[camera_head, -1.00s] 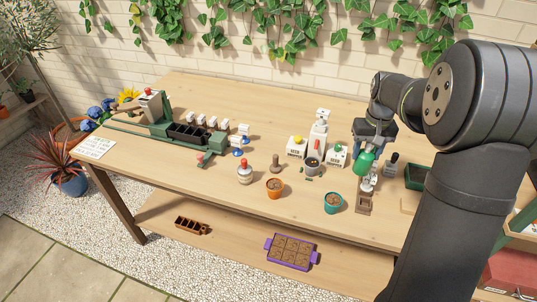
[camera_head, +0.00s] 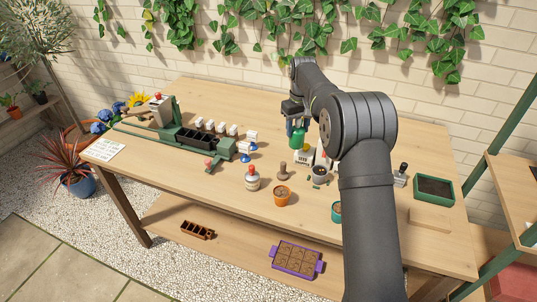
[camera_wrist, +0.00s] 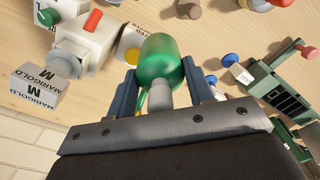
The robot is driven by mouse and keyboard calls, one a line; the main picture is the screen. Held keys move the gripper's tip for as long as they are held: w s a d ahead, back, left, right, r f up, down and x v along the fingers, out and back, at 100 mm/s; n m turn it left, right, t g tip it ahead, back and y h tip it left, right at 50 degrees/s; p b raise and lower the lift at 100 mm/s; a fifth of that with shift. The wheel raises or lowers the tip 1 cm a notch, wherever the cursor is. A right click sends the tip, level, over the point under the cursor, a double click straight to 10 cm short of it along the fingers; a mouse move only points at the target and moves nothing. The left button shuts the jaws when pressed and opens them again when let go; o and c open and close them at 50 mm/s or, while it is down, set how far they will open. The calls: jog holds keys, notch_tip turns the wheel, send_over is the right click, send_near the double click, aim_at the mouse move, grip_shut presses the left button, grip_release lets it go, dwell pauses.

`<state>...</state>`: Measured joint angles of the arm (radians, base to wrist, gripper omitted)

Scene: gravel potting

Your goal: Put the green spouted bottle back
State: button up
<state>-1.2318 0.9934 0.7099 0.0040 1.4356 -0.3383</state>
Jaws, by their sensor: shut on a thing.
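The green spouted bottle (camera_head: 299,139) is held in my gripper (camera_head: 296,120) above the back middle of the table. In the wrist view, the bottle's rounded green body (camera_wrist: 162,62) sits between the two fingers of my gripper (camera_wrist: 162,85), which are shut on it. A grey part of the bottle shows below the green body. The bottle looks clear of the table top, just over a white dispenser box (camera_head: 303,156).
A potted orange cup (camera_head: 282,195), a red-topped bottle (camera_head: 252,179) and a wooden tamper (camera_head: 283,170) stand in front. A green seed machine (camera_head: 180,138) is left. A green tray (camera_head: 434,188) is right.

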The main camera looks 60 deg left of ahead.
jog(key=shift+s+a+f, duration=1.2)
jog(key=shift+s+f, duration=0.05)
jog(key=shift+f, duration=0.45)
jog(key=shift+s+a+f, duration=1.2)
jog(key=shift+a+f, duration=0.05)
jog(key=shift+f, duration=0.45)
jog(key=shift+s+a+f, duration=1.2)
jog(key=shift+s+f, duration=0.05)
jog(key=shift+f, duration=0.45)
jog(key=shift+f, duration=0.1)
jog(key=shift+f, duration=0.1)
jog(key=o, duration=0.8)
jog(key=shift+o, duration=0.2)
notch_tip(320, 180, up, 12)
jog(key=shift+r, duration=0.2)
